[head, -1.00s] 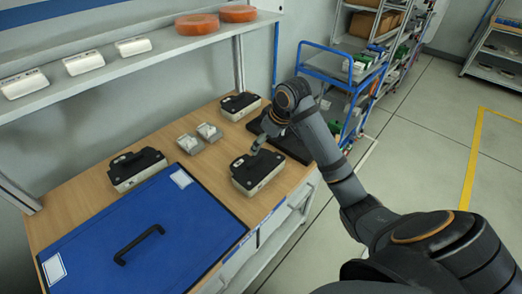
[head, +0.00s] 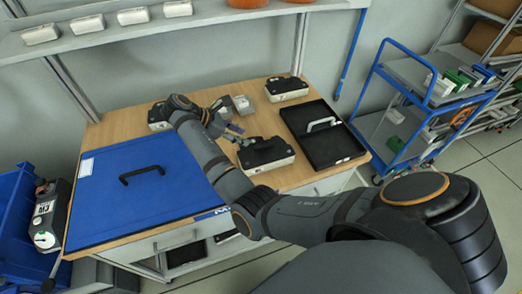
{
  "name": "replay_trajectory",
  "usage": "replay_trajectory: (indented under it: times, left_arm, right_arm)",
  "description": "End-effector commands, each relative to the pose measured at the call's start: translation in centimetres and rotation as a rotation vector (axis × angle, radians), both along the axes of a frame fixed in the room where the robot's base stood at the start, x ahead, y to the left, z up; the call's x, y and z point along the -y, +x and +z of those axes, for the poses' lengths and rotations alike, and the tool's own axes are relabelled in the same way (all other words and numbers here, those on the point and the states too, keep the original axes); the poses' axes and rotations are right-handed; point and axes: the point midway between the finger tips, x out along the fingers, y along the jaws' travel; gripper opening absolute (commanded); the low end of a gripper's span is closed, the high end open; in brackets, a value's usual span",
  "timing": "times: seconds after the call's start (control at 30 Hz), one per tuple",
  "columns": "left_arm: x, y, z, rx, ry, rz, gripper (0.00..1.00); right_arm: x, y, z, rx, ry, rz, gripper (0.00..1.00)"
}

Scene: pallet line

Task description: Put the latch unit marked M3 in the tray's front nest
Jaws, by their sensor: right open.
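Several latch units with black tops and pale bodies stand on the wooden bench: a front one (head: 266,156), a back one (head: 287,88) and a left one (head: 158,116), partly hidden by my arm. I cannot read an M3 mark on any of them. A black tray (head: 345,150) with a pale handle-like bar lies right of the front unit; I see no unit in it, and its nests are not clear. My right gripper (head: 236,135) is open and empty, close to the left end of the front unit; contact is unclear. My left gripper is out of view.
A blue panel (head: 112,205) with a black handle covers the bench's left part. Small grey boxes (head: 243,104) stand behind my gripper. A shelf (head: 190,22) runs above the back. A blue trolley (head: 395,75) stands right. A black-and-white device (head: 46,215) and blue bin (head: 14,215) are left.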

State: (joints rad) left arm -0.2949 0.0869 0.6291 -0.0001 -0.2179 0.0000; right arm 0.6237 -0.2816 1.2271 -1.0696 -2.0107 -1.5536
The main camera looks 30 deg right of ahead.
Motion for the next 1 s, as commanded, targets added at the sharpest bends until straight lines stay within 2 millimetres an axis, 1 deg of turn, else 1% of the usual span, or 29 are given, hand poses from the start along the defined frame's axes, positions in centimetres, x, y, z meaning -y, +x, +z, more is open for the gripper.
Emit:
replay_trajectory:
  times: [0.03, 0.1, 0.17, 0.23, 0.4, 0.47, 0.57, 0.7, 0.77, 0.9, 0.97, 1.0]
  left_arm:
    - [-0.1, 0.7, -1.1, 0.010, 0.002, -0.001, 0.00]
    - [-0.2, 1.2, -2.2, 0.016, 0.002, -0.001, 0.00]
    - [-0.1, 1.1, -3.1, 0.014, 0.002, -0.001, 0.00]
    - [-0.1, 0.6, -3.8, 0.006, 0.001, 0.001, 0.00]
    - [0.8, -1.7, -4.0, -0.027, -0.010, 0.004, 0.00]
    - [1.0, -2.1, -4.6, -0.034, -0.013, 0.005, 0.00]
    - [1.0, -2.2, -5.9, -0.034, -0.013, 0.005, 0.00]
    - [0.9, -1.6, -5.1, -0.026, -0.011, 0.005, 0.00]
    - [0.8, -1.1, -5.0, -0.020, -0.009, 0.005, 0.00]
    - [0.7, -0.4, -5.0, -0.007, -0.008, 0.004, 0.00]
    - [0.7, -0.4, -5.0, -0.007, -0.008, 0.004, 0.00]
    - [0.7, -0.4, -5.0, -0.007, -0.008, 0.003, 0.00]
  right_arm:
    - [0.5, -0.2, -1.2, 0.000, -0.001, -0.003, 0.41]
    - [1.4, -0.4, -2.3, 0.001, -0.001, -0.003, 0.41]
    - [2.2, -0.5, -3.1, 0.002, -0.001, -0.004, 0.41]
    - [2.9, -0.7, -3.7, 0.002, -0.001, -0.004, 0.41]
    - [3.3, -0.8, -3.6, 0.002, 0.000, -0.002, 0.41]
    - [3.5, -0.8, -4.1, 0.002, 0.000, -0.002, 0.41]
    - [4.4, -0.8, -5.5, 0.002, -0.001, -0.004, 0.41]
    - [6.1, -1.1, -6.6, 0.000, -0.002, -0.004, 0.41]
    - [6.5, -1.1, -7.1, 0.002, 0.000, -0.002, 0.41]
    - [6.6, -1.1, -7.3, 0.004, 0.002, -0.002, 0.41]
    - [6.6, -1.1, -7.4, 0.004, 0.002, -0.002, 0.41]
    - [6.6, -1.1, -7.3, 0.004, 0.002, -0.002, 0.37]
